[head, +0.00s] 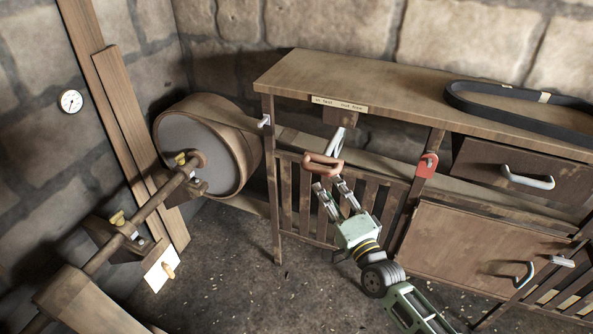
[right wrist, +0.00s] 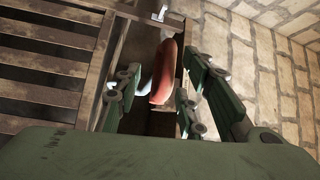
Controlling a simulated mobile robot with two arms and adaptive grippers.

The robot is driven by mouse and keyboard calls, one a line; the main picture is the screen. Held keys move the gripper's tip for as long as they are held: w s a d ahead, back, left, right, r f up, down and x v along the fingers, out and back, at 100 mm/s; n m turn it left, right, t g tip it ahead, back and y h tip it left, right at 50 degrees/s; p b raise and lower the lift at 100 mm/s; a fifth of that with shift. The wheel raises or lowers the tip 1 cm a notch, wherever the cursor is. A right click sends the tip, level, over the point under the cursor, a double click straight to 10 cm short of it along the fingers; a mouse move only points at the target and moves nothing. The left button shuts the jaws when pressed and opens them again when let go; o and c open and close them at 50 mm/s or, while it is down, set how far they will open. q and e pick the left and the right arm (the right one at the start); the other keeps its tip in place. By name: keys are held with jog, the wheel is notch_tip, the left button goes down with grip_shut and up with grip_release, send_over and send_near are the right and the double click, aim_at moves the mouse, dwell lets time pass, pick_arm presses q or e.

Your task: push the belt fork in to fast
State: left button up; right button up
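The belt fork's reddish-brown handle (head: 323,164) sits at the end of a pale metal bar (head: 335,143), below a label plate (head: 339,104) on the bench front. My right gripper (head: 331,190) is just below and in front of the handle, with its fingers spread. In the right wrist view the handle (right wrist: 166,72) shows between the spread fingers of the right gripper (right wrist: 160,85), with visible gaps. I cannot tell whether either finger touches it. My left gripper is not in view.
A large belt drum (head: 203,150) and shaft stand at the left. A black belt (head: 470,103) lies on the bench top (head: 350,82). A red tag (head: 427,165) hangs on a post right of the handle. A slatted rack (head: 300,205) is below. Floor in front is clear.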

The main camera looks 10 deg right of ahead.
aim_at(318, 173)
jog(key=shift+w+a+r, duration=0.15)
jog(key=shift+w+r, duration=0.4)
jog(key=shift+r, duration=0.25)
jog(key=x, duration=0.5)
jog(key=shift+p, duration=0.35)
jog(key=shift+w+r, duration=0.1)
jog(key=shift+w, duration=0.55)
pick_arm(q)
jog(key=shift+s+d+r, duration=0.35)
pick_arm(e)
jog(key=shift+w, duration=0.1)
jog(key=shift+a, duration=0.1)
jog(key=shift+c, duration=0.2)
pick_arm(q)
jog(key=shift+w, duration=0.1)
pick_arm(e)
grip_shut()
